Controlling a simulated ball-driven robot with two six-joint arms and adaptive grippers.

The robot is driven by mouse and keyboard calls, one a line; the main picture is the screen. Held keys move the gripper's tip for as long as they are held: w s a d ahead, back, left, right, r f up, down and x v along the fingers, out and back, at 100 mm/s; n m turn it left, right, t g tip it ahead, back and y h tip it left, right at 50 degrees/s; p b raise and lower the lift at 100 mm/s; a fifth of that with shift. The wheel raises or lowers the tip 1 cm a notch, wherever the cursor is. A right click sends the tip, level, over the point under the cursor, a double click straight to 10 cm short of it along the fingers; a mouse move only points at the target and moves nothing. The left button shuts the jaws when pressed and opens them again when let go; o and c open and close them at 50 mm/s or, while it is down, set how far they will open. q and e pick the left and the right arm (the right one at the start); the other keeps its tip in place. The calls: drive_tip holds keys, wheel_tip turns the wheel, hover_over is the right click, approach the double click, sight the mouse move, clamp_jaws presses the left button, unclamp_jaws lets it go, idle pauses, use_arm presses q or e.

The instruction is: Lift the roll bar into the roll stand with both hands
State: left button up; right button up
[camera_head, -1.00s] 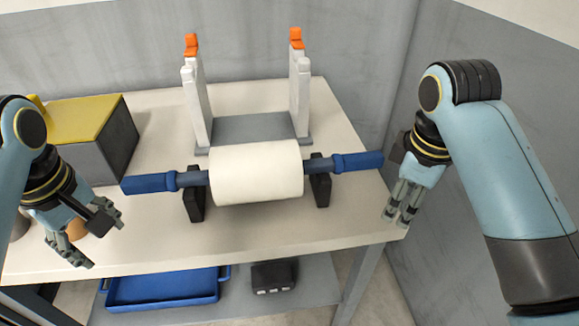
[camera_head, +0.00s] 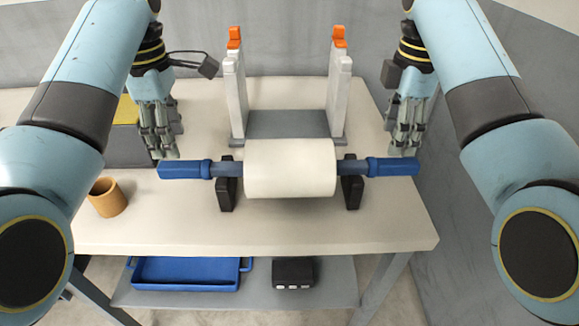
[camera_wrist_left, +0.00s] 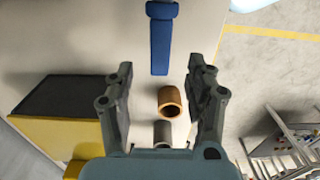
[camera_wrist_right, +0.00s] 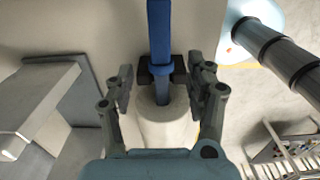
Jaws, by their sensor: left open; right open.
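The roll bar carries a white roll (camera_head: 290,168) and has a blue left handle (camera_head: 186,170) and a blue right handle (camera_head: 392,167). It lies level on two black rests, the left one (camera_head: 227,192) and the right one (camera_head: 352,190). The roll stand (camera_head: 290,125) is behind it, with two white uprights tipped in orange. My left gripper (camera_head: 164,152) is open near the left handle's outer end. My right gripper (camera_head: 403,150) is open just behind and above the right handle.
A brown cup (camera_head: 107,197) stands at the table's left. A grey box with a yellow top (camera_head: 126,110) is behind my left arm. A blue tray (camera_head: 186,273) and a black box (camera_head: 294,272) are on the shelf below. The table front (camera_head: 290,232) is clear.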

sight(180, 163)
use_arm(q)
wheel_tip(180, 163, down, 9)
drive_tip(key=shift+r, duration=0.1)
use_arm(e)
wheel_tip(180, 163, down, 9)
drive_tip(key=shift+r, duration=0.1)
use_arm(q)
drive_tip(key=c, duration=1.1)
use_arm(e)
drive_tip(key=c, duration=1.1)
use_arm(q)
clamp_jaws()
use_arm(e)
clamp_jaws()
use_arm(q)
drive_tip(key=shift+r, duration=0.1)
use_arm(e)
drive_tip(key=shift+r, duration=0.1)
